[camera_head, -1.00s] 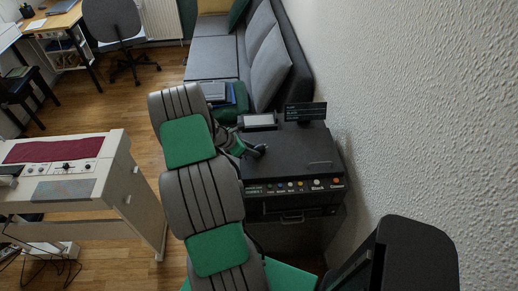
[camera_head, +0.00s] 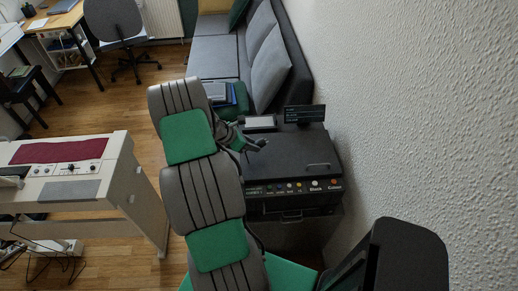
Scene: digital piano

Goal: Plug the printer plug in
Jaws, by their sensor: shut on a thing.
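The black printer (camera_head: 290,160) stands against the wall on the right, with coloured ink labels along its front. My arm reaches up past its left side. My gripper (camera_head: 256,145) is over the printer's left top edge, shut on a small dark thing that I take for the printer plug (camera_head: 262,142). The plug's prongs and cord are too small to make out. A white power strip (camera_head: 58,247) lies on the floor at the lower left, with dark cables by it. It is well apart from my gripper.
The cream digital piano (camera_head: 115,170) with a dark red cloth stands at the left. A grey sofa (camera_head: 215,60) is behind the printer, with blue folders (camera_head: 228,95) on its near end. The textured wall (camera_head: 430,110) closes the right side. Wooden floor (camera_head: 150,100) is clear between piano and sofa.

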